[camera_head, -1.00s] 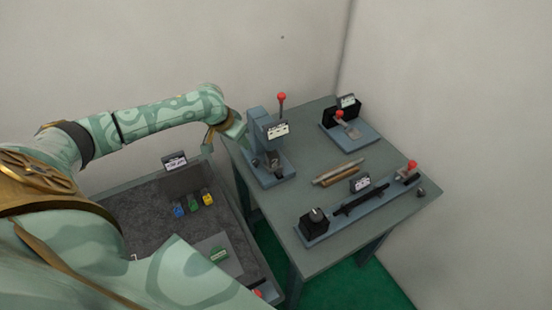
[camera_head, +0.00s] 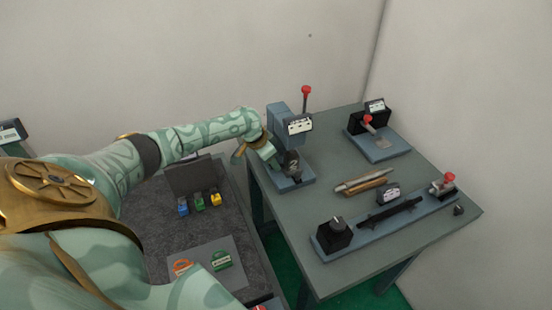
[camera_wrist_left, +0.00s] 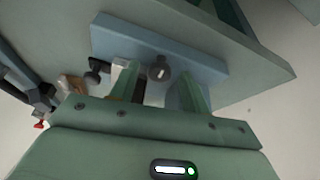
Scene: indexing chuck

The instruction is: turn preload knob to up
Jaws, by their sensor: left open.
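My left gripper (camera_head: 267,152) is at the left side of the grey-blue press-like fixture (camera_head: 279,118), close to its base. In the left wrist view, my left gripper (camera_wrist_left: 158,92) is open. A round dark grey knob (camera_wrist_left: 160,69) with a short pale mark stands on a blue-grey plate (camera_wrist_left: 203,66), between and just beyond the fingertips. The pale mark runs nearly upright in that view. I see no contact with the knob. A larger black knob (camera_head: 336,231) with a pale pointer line stands on the long fixture at the front. The knobs' labels are not readable. My right gripper is not in view.
A red-ball lever (camera_head: 306,91) rises behind the press. Rods (camera_head: 364,183) lie mid-table. Another red-handled fixture (camera_head: 380,140) stands at the back right. The long blue-grey base (camera_head: 410,215) fills the front. A grey tray (camera_head: 160,235) with coloured pieces is left of the table.

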